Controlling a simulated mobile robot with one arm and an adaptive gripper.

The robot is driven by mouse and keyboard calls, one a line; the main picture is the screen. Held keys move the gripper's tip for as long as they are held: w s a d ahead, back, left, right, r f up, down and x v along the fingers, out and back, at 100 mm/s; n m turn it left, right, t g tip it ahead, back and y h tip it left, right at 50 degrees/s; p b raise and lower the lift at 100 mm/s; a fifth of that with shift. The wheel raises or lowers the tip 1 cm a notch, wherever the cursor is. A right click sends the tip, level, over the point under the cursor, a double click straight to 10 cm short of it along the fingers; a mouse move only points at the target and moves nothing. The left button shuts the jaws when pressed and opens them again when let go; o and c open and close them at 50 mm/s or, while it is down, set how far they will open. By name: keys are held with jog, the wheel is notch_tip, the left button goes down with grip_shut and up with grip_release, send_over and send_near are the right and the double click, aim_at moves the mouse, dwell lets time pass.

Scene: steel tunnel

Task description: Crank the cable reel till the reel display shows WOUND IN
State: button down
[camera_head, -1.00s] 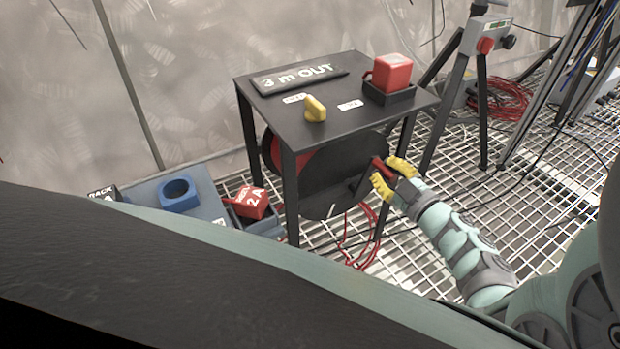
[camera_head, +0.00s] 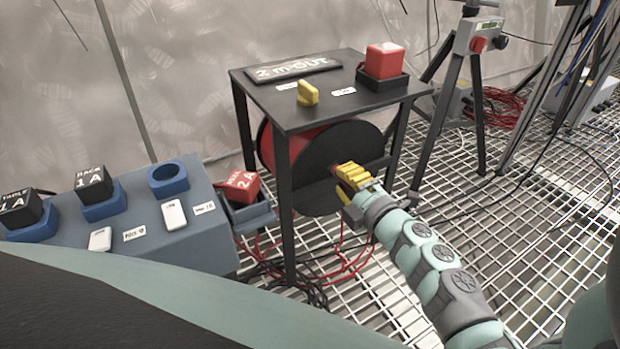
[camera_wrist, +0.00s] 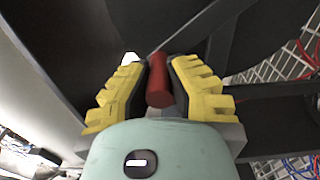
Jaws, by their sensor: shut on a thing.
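The cable reel (camera_head: 318,150) hangs under a black table, with a dark round side plate and red cable wound behind it. The reel display (camera_head: 292,69) on the tabletop reads "2 m OUT". My gripper (camera_head: 347,176) is at the front of the reel, its yellow fingers closed around the crank handle. In the wrist view the red crank handle (camera_wrist: 159,82) stands between my two yellow fingertips (camera_wrist: 157,75). The crank arm is mostly hidden behind my gripper in the head view.
On the black tabletop (camera_head: 340,110) are a yellow knob (camera_head: 307,93) and a red block (camera_head: 385,60) in a black holder. A grey rack (camera_head: 180,232) with blue sockets stands left. A tripod (camera_head: 478,110) stands right. Red cables lie on the grating below.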

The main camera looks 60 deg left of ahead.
jog(key=shift+s+a+f+n+b, duration=0.1)
jog(key=shift+s+f+n+b, duration=0.65)
jog(key=shift+n+b, duration=0.3)
jog(key=shift+s+f+n+b, duration=0.55)
jog(key=shift+f+n+b, duration=0.35)
jog(key=shift+n, duration=0.25)
jog(key=shift+r, duration=0.1)
jog(key=c, duration=0.8)
grip_release()
jog(key=shift+r, duration=0.1)
jog(key=shift+c, duration=0.2)
jog(key=d, duration=1.2)
jog(key=shift+s, duration=0.45)
